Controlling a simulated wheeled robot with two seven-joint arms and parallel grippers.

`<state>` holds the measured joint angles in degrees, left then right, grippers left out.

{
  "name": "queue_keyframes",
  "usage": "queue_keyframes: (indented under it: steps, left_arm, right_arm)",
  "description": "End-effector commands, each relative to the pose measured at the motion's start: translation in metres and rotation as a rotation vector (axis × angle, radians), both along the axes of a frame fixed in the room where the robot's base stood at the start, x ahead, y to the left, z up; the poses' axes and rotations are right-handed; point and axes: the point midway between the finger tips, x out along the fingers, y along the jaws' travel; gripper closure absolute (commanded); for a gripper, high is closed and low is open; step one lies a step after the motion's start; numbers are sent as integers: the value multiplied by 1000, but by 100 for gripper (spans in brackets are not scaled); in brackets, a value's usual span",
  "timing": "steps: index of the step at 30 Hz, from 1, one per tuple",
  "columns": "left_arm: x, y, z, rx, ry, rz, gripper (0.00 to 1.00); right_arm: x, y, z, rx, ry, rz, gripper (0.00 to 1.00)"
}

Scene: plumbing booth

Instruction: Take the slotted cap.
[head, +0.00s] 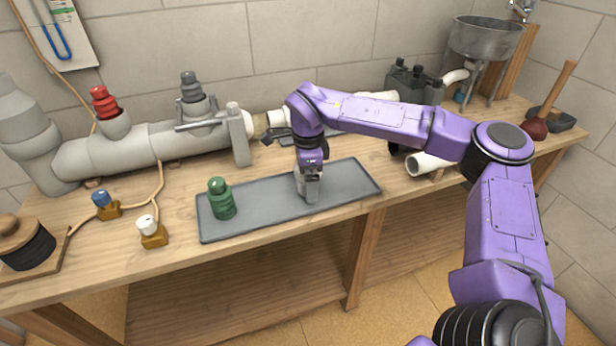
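A grey tray (262,205) lies on the wooden workbench. A green ridged piece with a rounded top (221,199) stands upright on its left part. My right gripper (309,197) points down over the right half of the tray, its fingers close to the tray surface. The gripper and its wrist hide what may be between or behind the fingers. I cannot make out a slot on any piece, so I cannot tell which one is the slotted cap. My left gripper is not in view.
Grey pipework with a red stepped piece (105,104) and a dark grey one (192,88) stands behind left. Blue-topped (103,205) and white-topped (151,231) valves and a spool (26,243) are left. A white pipe (426,163) and plunger (538,127) are right.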

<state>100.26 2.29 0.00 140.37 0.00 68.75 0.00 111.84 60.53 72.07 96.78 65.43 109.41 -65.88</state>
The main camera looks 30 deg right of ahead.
Motion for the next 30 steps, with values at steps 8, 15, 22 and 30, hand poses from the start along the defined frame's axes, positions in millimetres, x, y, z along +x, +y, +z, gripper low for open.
queue_keyframes:
  steps: [8,15,22,30]
  left_arm:
    - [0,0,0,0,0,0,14]
    - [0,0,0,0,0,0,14]
    - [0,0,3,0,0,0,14]
    - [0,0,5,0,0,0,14]
  right_arm:
    - [0,0,0,-1,0,0,64]
    - [0,0,1,0,0,0,65]
    - [1,0,23,-2,-4,0,65]
    - [-40,32,95,-3,-6,4,65]
